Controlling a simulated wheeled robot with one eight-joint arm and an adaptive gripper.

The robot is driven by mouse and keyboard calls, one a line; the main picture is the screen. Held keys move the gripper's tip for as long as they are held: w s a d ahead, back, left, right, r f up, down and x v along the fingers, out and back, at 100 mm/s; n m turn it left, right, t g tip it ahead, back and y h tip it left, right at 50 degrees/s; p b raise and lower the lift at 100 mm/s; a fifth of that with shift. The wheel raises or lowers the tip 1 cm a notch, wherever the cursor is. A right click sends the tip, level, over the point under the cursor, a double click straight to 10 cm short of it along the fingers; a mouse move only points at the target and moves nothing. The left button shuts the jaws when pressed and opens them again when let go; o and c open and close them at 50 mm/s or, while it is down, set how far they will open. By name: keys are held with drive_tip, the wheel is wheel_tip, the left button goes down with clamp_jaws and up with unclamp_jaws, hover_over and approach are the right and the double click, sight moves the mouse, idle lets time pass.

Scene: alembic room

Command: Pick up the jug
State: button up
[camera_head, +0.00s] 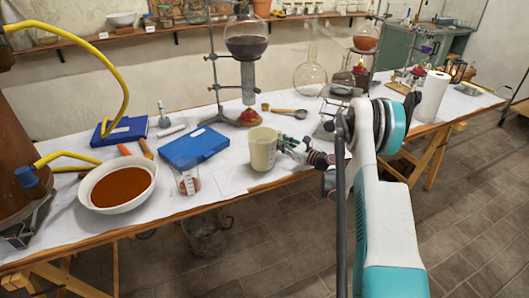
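The jug (262,150) looks like a cream, upright, open-topped vessel standing near the front edge of the white-covered table. My gripper (286,145) is at the jug's right side, its dark fingers at or very close to the wall. My arm reaches in from the right. The fingers are small and overlap the jug's right edge, so I cannot tell whether they touch it or are closed on it. Any handle on that side is hidden.
A blue box (194,147) and a small glass beaker (188,181) stand left of the jug. A white bowl of reddish-brown powder (122,186) is farther left. A flask stand (214,75) and a spoon (290,112) are behind. A paper roll (431,97) stands right.

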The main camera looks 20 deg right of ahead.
drive_tip(key=shift+c, duration=0.4)
clamp_jaws()
drive_tip(key=shift+r, duration=0.25)
wheel_tip(320, 180, up, 19)
drive_tip(key=p, duration=0.7)
drive_tip(key=shift+r, duration=0.2)
